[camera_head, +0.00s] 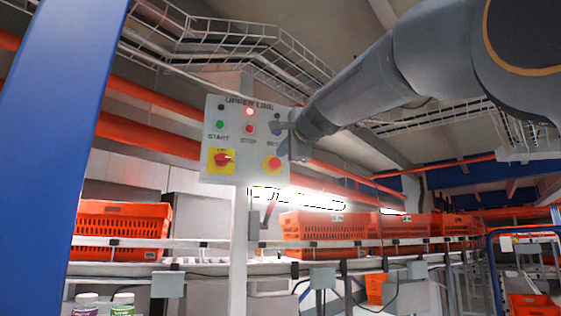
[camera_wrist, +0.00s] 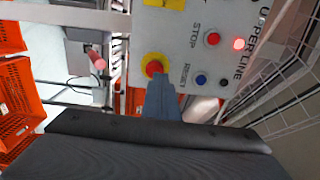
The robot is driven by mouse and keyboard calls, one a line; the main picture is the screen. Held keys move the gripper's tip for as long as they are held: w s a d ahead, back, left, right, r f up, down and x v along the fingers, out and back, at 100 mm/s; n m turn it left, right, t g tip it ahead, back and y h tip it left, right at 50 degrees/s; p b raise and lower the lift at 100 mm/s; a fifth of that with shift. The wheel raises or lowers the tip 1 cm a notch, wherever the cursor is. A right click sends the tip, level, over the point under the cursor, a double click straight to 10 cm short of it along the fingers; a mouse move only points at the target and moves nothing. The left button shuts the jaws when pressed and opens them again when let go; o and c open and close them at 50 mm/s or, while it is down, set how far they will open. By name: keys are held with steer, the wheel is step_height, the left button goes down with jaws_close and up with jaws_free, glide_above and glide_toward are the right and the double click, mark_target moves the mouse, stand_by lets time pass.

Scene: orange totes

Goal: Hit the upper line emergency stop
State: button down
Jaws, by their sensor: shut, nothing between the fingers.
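The white control panel marked UPPER LINE (camera_head: 237,139) stands on a post left of centre in the head view. Its emergency stop, a red button on a yellow ring (camera_head: 272,164), is at the lower right of the panel. It also shows in the wrist view (camera_wrist: 153,64). My gripper (camera_head: 282,128) is shut and empty at the panel's right side, above the emergency stop in the head view. In the wrist view the gripper tip (camera_wrist: 163,80) overlaps the edge of the yellow ring. I cannot tell whether it touches.
The panel also has a lit red lamp (camera_head: 249,111), a green START button (camera_head: 220,125), a red STOP button (camera_head: 249,128), a blue RESET button (camera_wrist: 201,79) and a yellow-red switch (camera_head: 222,160). Orange totes (camera_head: 120,232) line the conveyor behind. A blue column (camera_head: 55,130) stands left.

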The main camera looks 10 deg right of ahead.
steer(key=s+d+b, duration=0.1)
steer(key=s+b, duration=0.1)
steer(key=s, duration=0.5)
steer(key=shift+d, duration=0.25)
steer(key=shift+r, duration=0.1)
steer(key=w+f+n+g+h, duration=0.15)
steer(key=f+n+g, duration=0.25)
steer(key=f, duration=1.7)
steer(key=w+f+n+g, duration=0.2)
steer(key=f+n+g, duration=0.15)
steer(key=f, duration=1.85)
steer(key=s+a+f+n+g, duration=0.1)
steer(key=s+f+g, duration=0.15)
steer(key=f, duration=0.45)
steer(key=s+f+n+g, duration=0.1)
steer(key=s+f+n, duration=0.1)
steer(key=s+f, duration=0.3)
steer(key=s+a+f+n+g, duration=0.1)
steer(key=s+f+g, duration=0.15)
steer(key=f, duration=0.55)
steer(key=s+f+n+g, duration=0.3)
steer(key=s+f+n, duration=0.2)
steer(key=s+f, duration=0.9)
steer(key=shift+s+d, duration=0.25)
steer(key=shift+s, duration=0.7)
